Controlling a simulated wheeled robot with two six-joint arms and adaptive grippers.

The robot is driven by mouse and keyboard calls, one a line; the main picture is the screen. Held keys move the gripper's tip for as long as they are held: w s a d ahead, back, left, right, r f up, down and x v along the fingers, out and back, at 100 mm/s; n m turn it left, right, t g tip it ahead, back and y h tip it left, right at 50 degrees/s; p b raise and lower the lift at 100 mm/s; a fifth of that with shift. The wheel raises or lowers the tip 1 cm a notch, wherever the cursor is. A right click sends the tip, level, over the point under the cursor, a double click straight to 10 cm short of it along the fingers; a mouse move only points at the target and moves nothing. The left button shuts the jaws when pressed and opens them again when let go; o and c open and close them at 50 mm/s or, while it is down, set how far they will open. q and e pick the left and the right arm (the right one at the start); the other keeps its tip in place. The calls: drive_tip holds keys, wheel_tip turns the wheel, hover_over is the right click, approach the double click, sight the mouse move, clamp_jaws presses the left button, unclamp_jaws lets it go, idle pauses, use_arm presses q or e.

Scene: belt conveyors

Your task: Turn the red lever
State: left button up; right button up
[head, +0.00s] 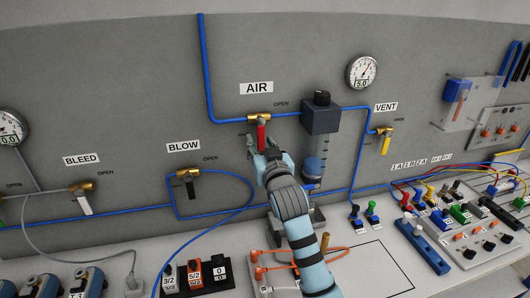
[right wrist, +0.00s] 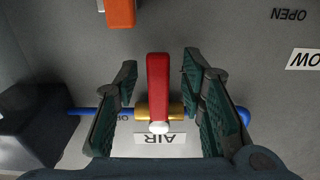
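The red lever (head: 261,134) hangs down from a brass valve (head: 259,117) under the AIR label on the grey wall panel. My right gripper (head: 261,150) is in front of it and hides its lower part in the head view. In the right wrist view, the red lever (right wrist: 158,88) stands between the two dark fingers of my open right gripper (right wrist: 158,82), with a gap on each side. The brass valve (right wrist: 172,111) and the AIR label (right wrist: 155,139) show beyond it. My left gripper is not in view.
To the right of the lever is a dark regulator unit (head: 320,118) with a clear bowl. The BLOW valve (head: 187,173) is at left and the VENT valve (head: 384,132) at right. Orange cables (head: 278,266) and a connector board (head: 470,238) occupy the bench below.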

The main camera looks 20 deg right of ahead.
drive_tip(key=s+a, duration=0.2)
drive_tip(key=s, duration=0.9)
drive_tip(key=shift+w, duration=0.1)
